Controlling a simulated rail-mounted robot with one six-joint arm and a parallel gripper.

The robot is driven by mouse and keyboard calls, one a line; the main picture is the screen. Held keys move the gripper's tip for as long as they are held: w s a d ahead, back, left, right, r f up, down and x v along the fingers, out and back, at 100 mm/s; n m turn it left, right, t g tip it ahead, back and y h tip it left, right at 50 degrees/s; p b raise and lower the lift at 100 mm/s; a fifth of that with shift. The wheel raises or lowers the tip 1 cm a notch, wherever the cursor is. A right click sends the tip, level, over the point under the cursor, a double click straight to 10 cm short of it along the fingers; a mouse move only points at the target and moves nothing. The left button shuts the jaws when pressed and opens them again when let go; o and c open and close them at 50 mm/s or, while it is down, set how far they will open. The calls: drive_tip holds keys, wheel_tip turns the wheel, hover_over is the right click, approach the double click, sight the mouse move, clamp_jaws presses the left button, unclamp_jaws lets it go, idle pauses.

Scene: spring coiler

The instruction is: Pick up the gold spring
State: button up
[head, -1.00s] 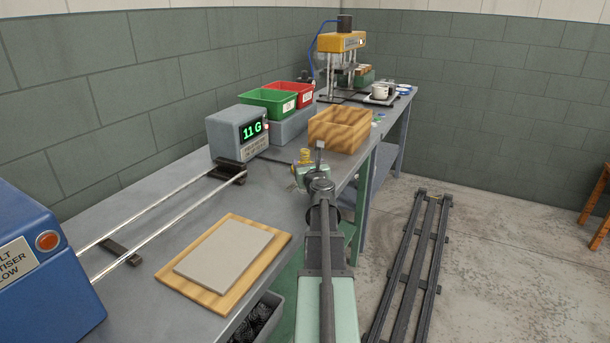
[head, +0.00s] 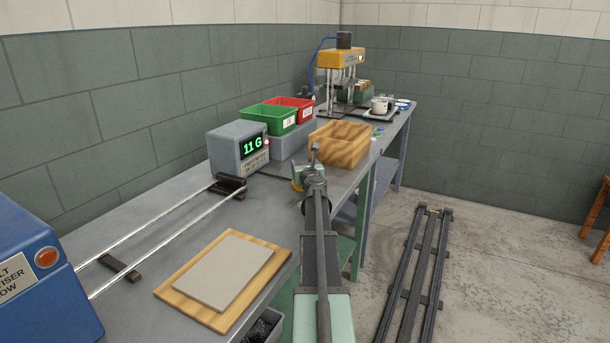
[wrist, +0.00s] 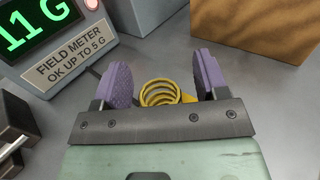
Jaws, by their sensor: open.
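The gold spring (wrist: 160,93) shows in the wrist view as yellow coils between the two purple pads of my gripper (wrist: 160,72). The pads stand apart, with gaps between them and the coils. The near part of the spring is hidden behind the dark bar of my gripper. I cannot tell how high the pads are above the bench.
A field meter (head: 238,148) reading 11 G stands left of my gripper. A wooden box (head: 338,150) is close on the right. Green (head: 268,117) and red (head: 300,108) bins stand behind. A wooden board with a grey pad (head: 225,272) lies nearer on the bench.

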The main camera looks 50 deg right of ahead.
drive_tip(key=c, duration=1.1)
wheel_tip(320, 180, up, 20)
drive_tip(key=p, duration=2)
drive_tip(key=shift+r, duration=0.15)
